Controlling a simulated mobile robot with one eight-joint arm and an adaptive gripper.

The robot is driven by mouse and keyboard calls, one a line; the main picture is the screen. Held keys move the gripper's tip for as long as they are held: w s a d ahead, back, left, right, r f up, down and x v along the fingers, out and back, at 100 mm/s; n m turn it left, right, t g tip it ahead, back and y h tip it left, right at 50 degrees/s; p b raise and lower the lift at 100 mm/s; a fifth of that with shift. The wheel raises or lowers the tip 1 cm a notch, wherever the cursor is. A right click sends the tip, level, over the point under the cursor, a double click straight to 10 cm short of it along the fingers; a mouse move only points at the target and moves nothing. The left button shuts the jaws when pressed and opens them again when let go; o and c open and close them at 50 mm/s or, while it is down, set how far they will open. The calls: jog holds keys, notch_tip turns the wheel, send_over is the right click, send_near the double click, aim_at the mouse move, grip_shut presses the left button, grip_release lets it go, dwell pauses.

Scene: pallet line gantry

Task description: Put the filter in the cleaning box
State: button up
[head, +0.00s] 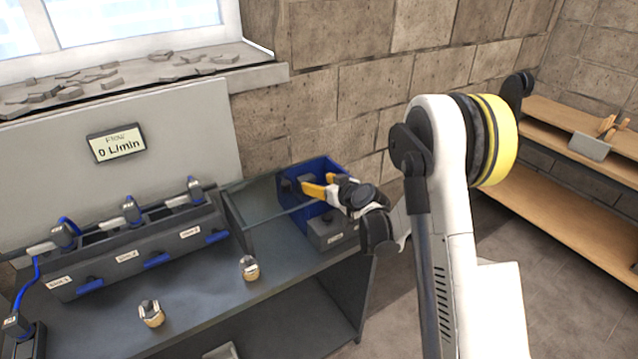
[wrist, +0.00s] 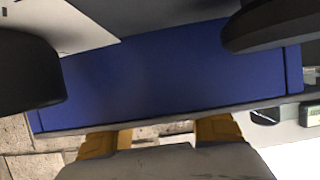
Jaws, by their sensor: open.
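My gripper (head: 319,186), with yellow fingers, is open at the blue open-topped box (head: 325,165) on the right end of the bench. In the wrist view, its yellow fingers (wrist: 160,136) stand apart, with a broad blue surface (wrist: 165,75) beyond them. A small grey part (head: 304,181) shows in the blue box near the fingers; I cannot tell whether it is the filter. A grey box (head: 328,229) with a small unreadable label sits in front of the blue box. I cannot tell which one is the cleaning box. My wrist hides part of both.
A grey station rack (head: 140,262) with several labelled slots and blue handles stands left. Two brass-and-white fittings (head: 250,268) (head: 151,313) sit on the bench front. A flow display (head: 117,144) reads 0 L/min. Wooden shelves (head: 560,215) stand right.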

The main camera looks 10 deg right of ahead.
jog(key=shift+r+p, duration=0.35)
jog(key=shift+p, duration=0.1)
jog(key=p+v, duration=0.1)
jog(key=v, duration=0.4)
jog(key=p+v, duration=0.1)
jog(key=v, duration=0.5)
jog(key=shift+s+d+r, duration=0.15)
jog(key=shift+r, duration=0.15)
jog(key=shift+s+r, duration=0.2)
jog(key=shift+s, duration=0.05)
jog(key=s+a+r+m+g+h, duration=0.1)
jog(key=s+a+r+g, duration=0.4)
jog(key=s+r, duration=0.65)
jog(key=s+m+g+h, duration=0.1)
jog(key=s+m+h, duration=0.1)
jog(key=s, duration=1.7)
jog(key=shift+d+m+h, duration=0.3)
jog(key=shift+d+h, duration=0.1)
jog(key=shift+h, duration=0.2)
jog(key=shift+s+f, duration=0.1)
jog(key=shift+f, duration=0.05)
jog(key=shift+c, duration=0.6)
